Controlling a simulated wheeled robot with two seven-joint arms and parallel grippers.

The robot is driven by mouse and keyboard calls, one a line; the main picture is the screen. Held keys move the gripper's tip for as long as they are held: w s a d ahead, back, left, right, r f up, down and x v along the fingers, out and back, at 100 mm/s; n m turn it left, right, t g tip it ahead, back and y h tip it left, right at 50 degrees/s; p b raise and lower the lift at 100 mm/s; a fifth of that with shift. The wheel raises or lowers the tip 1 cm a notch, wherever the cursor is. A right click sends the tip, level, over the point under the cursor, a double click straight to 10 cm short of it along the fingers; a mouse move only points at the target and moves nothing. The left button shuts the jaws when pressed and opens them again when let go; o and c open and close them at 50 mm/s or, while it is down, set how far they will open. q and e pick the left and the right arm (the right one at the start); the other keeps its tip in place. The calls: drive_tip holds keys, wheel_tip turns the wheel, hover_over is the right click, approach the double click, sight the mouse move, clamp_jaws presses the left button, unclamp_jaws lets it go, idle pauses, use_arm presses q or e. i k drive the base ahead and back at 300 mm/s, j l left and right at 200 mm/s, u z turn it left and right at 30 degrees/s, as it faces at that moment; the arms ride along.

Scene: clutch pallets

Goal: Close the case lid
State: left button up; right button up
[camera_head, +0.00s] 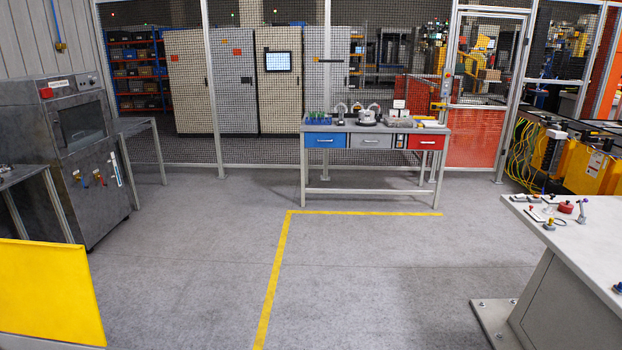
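I cannot make out a case or a lid with certainty in the head view. A flat yellow panel (48,292) stands at the lower left, cut off by the picture's edge; I cannot tell what it belongs to. Neither of my grippers is in view, and no arm shows.
A workbench (375,128) with blue, grey and red drawers stands against the mesh fence (270,155). A grey machine (75,140) is at left. A light table (575,245) with small parts is at right. The floor (360,270) between, marked with yellow tape (276,268), is clear.

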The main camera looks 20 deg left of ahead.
sight(47, 289)
drive_tip(key=i+u, duration=0.3)
drive_tip(key=u, duration=0.15)
drive_tip(key=i+u, duration=0.3)
drive_tip(key=u, duration=0.15)
drive_tip(key=i+l+u, duration=0.2)
drive_tip(key=u, duration=0.25)
drive_tip(key=i+l+u, duration=0.3)
drive_tip(key=u, duration=0.2)
